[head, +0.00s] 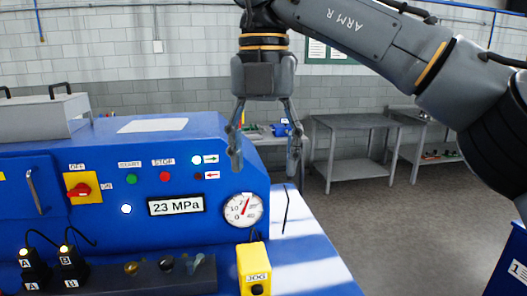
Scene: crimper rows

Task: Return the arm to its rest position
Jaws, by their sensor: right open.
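My right arm (345,22), marked "ARM R", comes in from the upper right. My right gripper (265,160) hangs pointing down, its two fingers apart with nothing between them. It shows in front of the right end of the blue crimper machine (100,222), above the pressure gauge (242,210) in the picture. I cannot tell its exact distance from the machine. My left gripper is not in view.
The machine has a red rotary switch (80,190), a "23 MPa" display (176,205) and a yellow JOG box (254,268). Grey tables (350,168) stand behind at right. A blue container (508,268) is at the lower right. Open grey floor (400,225) lies between.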

